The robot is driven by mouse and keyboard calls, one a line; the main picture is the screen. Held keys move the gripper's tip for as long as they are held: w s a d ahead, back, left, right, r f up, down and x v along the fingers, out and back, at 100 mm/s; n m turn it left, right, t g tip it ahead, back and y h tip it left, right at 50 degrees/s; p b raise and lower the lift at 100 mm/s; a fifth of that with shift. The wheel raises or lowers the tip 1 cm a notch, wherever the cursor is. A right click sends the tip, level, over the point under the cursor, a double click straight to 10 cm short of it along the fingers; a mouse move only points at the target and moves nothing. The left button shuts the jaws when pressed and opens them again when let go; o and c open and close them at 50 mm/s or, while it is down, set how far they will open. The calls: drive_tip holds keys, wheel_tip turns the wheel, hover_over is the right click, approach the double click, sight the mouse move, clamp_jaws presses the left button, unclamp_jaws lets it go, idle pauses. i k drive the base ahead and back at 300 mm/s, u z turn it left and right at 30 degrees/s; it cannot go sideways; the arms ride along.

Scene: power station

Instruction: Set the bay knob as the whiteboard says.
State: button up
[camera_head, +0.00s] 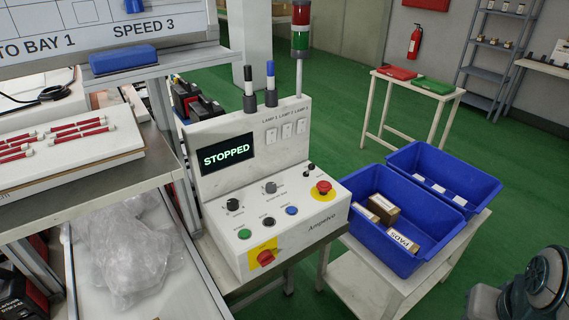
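The whiteboard (100,38) is cut off at the top left. Its readable part says "TO BAY 1" and "SPEED 3". A white control console (218,173) stands in the middle, with a screen (224,155) reading "STOPPED". Its sloped panel carries a black left knob (233,204), a grey middle knob (270,187) and a small black control (309,170) near the top right. Their labels and pointer settings are too small to read, so I cannot tell which is the bay knob. Part of my arm shows at the bottom right; my gripper is not in view.
Green, black and blue buttons, a red knob on yellow (265,257) and a red mushroom button (323,187) share the panel. Blue bins (444,178) stand on a cart at right. Green floor (350,110) lies open behind.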

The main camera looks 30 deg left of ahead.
sight(271, 187)
drive_tip(key=u, duration=0.5)
drive_tip(key=i, duration=1.1)
drive_tip(key=u, duration=0.3)
